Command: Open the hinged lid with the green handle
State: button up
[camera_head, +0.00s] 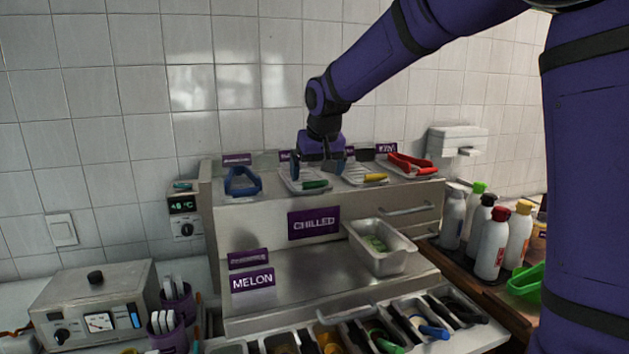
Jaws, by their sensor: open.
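The hinged lid (295,178) with the green handle (314,184) lies closed, as far as I can see, on the top deck of the steel counter unit. Its green handle is at the front edge. My gripper (321,167) points down over this lid, just behind and above the green handle. Its jaws are open with nothing seen between them. It hides the back part of the lid and some of the label behind. I cannot tell whether a fingertip touches the lid.
A lid with a yellow handle (375,178) is close on the right, then red handles (410,163). Blue handles (242,181) are on the left. A steel pan (398,262) stands on the lower shelf. Bottles (492,243) stand at the right.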

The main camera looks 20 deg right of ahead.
jog(key=shift+x, duration=1.75)
jog(key=c, duration=1.2)
